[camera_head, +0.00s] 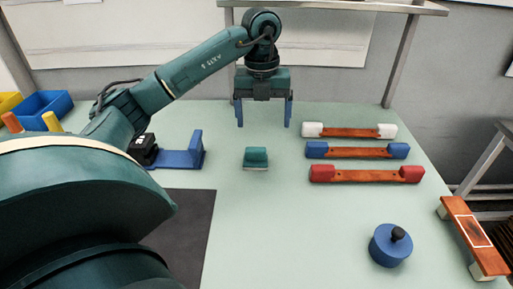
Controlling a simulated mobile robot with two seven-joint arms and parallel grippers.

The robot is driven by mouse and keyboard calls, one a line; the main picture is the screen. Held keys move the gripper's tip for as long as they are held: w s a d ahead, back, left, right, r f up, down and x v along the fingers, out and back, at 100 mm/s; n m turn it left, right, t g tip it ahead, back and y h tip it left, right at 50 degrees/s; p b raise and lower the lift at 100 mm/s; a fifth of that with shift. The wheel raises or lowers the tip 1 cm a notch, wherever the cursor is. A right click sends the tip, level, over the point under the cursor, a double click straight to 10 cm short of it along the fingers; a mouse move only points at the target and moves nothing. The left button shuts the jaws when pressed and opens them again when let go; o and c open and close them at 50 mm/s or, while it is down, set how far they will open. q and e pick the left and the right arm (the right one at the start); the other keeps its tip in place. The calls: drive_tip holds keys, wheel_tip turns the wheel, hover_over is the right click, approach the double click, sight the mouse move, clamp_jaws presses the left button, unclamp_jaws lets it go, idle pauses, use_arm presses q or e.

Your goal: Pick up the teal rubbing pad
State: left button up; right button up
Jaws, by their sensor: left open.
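The teal rubbing pad (256,155) lies on the pale green table near the middle of the head view. It is a small block with a teal top and a paler lower edge. My left gripper (263,122) hangs above the table, behind and a little above the pad in the picture. Its two blue fingers point down and stand wide apart with nothing between them. It does not touch the pad. My right gripper is not in view.
Three bars with white, blue and red ends (365,174) lie right of the pad. A blue round pot with a black knob (391,245) stands front right. A blue bracket (190,155) with a black part is left. A dark mat (190,225) lies front left.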

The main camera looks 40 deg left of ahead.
sight(256, 148)
use_arm(q)
drive_tip(key=shift+w+a+f+y, duration=0.1)
drive_tip(key=shift+a+y, duration=0.05)
drive_tip(key=shift+a, duration=0.3)
drive_tip(key=shift+a+f+y, duration=0.1)
drive_tip(key=shift+a+y, duration=0.05)
drive_tip(key=shift+a, duration=0.3)
wheel_tip(256, 148, down, 6)
drive_tip(key=shift+d+f, duration=0.1)
drive_tip(key=shift+f, duration=0.15)
drive_tip(key=shift+s+f, duration=0.2)
drive_tip(key=shift+f, duration=1.2)
drive_tip(key=shift+s+f, duration=0.15)
drive_tip(key=shift+f, duration=1.2)
drive_tip(key=c, duration=1.1)
drive_tip(key=shift+r, duration=0.1)
wheel_tip(256, 148, up, 10)
drive_tip(key=shift+f, duration=0.1)
